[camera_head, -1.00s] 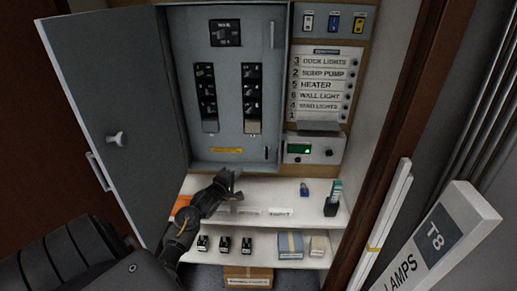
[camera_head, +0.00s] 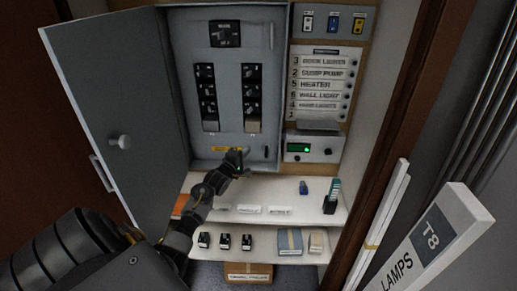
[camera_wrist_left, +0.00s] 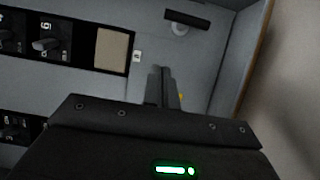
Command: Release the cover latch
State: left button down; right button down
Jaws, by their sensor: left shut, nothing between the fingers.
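The grey cabinet's inner cover (camera_head: 228,135) holds two columns of black breakers. A small dark latch (camera_head: 267,152) sits at the cover's lower right. In the left wrist view what looks like the same latch (camera_wrist_left: 180,28) is a dark bar on a pale mount near the top. My left gripper (camera_head: 238,156) is shut and empty, in front of the cover's lower edge, left of the latch and apart from it. Its closed fingers (camera_wrist_left: 163,88) point at the cover in the wrist view, below the latch there. The fingers partly hide the yellow label (camera_head: 220,149). My right gripper is out of view.
The cabinet door (camera_head: 115,110) stands open on the left. A small box with a green display (camera_head: 307,150) is right of the cover. White shelves (camera_head: 318,210) below hold small items. A lamp carton (camera_head: 440,240) stands at the right front.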

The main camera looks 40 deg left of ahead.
pick_arm(q)
jog(key=x, duration=0.3)
jog(key=shift+w+r+p, duration=0.1)
jog(key=shift+w+p, duration=0.1)
jog(key=shift+p, duration=0.15)
jog(key=d, duration=0.1)
jog(key=d+p, duration=0.1)
jog(key=shift+w+d, duration=0.25)
jog(key=shift+w, duration=0.15)
jog(key=shift+w+d+p, duration=0.25)
jog(key=shift+d+p, duration=0.2)
jog(key=shift+d, duration=0.15)
